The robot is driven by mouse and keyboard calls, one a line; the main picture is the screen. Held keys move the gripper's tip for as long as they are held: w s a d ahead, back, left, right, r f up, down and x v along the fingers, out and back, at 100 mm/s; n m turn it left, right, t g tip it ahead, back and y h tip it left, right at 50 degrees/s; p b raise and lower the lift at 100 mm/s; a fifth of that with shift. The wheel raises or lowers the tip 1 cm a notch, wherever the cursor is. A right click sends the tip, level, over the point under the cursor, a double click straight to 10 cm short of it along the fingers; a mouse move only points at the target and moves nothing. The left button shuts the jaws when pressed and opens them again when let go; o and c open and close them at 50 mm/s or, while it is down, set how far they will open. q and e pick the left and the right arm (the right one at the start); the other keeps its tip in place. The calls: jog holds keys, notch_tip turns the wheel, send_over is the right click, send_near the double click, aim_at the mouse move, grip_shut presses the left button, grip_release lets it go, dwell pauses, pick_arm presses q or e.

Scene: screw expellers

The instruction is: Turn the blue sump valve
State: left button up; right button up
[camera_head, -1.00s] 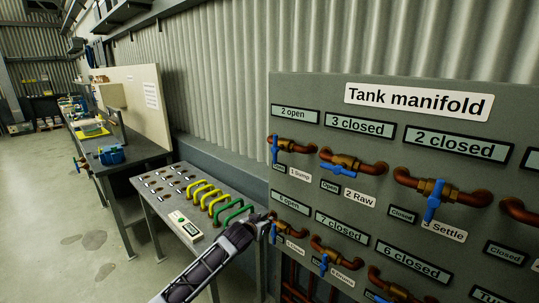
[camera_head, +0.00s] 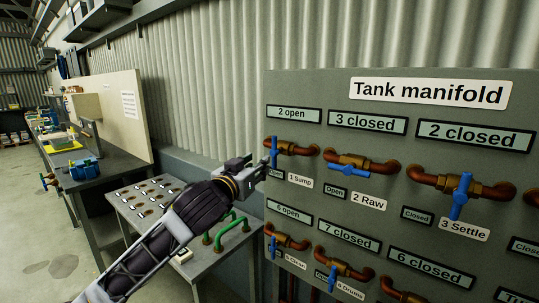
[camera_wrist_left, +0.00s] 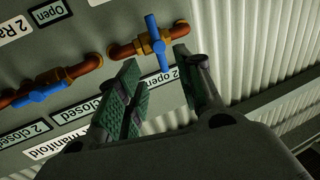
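The sump valve (camera_head: 273,152) is at the top left of the tank manifold panel (camera_head: 330,222), on a copper pipe above the "1 Sump" label. Its blue lever stands upright. In the left wrist view the blue lever (camera_wrist_left: 154,35) shows with one end in the gap between the fingertips. My left gripper (camera_head: 256,172) is just left of the valve in the head view. In the left wrist view the gripper (camera_wrist_left: 157,62) is open, with a finger on each side of the lever. Whether either finger touches the lever I cannot tell. My right gripper is out of view.
The raw valve (camera_head: 349,160) and settle valve (camera_head: 460,195) are to the right, with more valves below. A low table (camera_head: 133,204) with green handles (camera_head: 232,228) stands left of the panel, under my left arm. A corrugated wall (camera_head: 220,100) is behind.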

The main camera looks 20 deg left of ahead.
aim_at(273, 151)
pick_arm(q)
jog(key=shift+s+d+r, duration=0.15)
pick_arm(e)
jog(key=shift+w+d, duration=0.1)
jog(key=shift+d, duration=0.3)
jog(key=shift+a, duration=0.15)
pick_arm(q)
jog(key=w, duration=0.3)
jog(key=w+p, duration=0.1)
jog(key=w, duration=0.3)
jog(key=w+d, duration=0.1)
jog(key=w, duration=0.3)
jog(key=shift+w+p, duration=0.1)
jog(key=shift+p, duration=0.2)
jog(key=shift+w, duration=1.3)
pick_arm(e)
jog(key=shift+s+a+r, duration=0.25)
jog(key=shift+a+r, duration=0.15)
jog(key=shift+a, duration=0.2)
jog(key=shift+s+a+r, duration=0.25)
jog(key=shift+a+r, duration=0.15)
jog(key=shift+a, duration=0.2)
